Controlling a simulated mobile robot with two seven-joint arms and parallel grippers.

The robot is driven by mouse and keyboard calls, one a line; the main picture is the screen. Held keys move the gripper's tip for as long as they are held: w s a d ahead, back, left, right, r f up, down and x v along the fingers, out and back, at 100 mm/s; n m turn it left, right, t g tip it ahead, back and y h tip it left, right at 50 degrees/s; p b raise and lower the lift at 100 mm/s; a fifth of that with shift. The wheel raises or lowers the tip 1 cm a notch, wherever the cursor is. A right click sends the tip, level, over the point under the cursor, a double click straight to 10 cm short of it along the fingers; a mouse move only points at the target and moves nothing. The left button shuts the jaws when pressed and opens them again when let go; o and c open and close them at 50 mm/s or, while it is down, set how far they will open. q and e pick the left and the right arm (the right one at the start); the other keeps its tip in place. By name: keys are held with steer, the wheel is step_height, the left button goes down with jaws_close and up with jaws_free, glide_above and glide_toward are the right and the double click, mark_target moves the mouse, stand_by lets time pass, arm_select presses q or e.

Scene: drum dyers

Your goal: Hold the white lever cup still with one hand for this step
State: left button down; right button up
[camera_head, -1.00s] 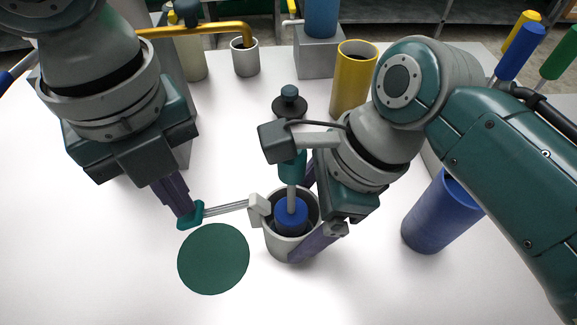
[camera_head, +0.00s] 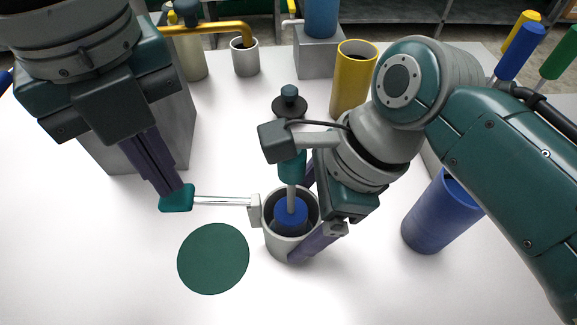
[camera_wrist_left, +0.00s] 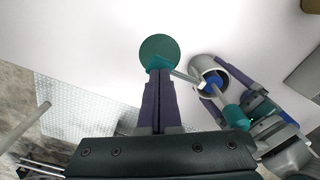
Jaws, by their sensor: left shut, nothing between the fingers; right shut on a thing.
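The white lever cup (camera_head: 283,247) stands on the white table in the head view and shows in the left wrist view (camera_wrist_left: 206,66). Its lever (camera_head: 225,201) sticks out left and ends in a teal tip (camera_head: 176,200). A tool with a blue lower end (camera_head: 291,213) and teal handle stands in the cup. My right gripper (camera_head: 315,206) is shut on the cup from the right, one purple finger on its near side and one on its far side. My left gripper (camera_head: 170,187) is shut and empty, its fingertips against or just beside the teal tip; contact is unclear.
A flat green disc (camera_head: 213,259) lies left of the cup. A blue container (camera_head: 436,215) stands to the right, a yellow cup (camera_head: 353,85) and a dark knobbed weight (camera_head: 290,104) behind. A small white cup (camera_head: 245,60) stands under a yellow pipe. The front table area is clear.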

arm_select(q)
steer(key=shift+r, duration=2.8)
arm_select(e)
steer(key=o, duration=1.5)
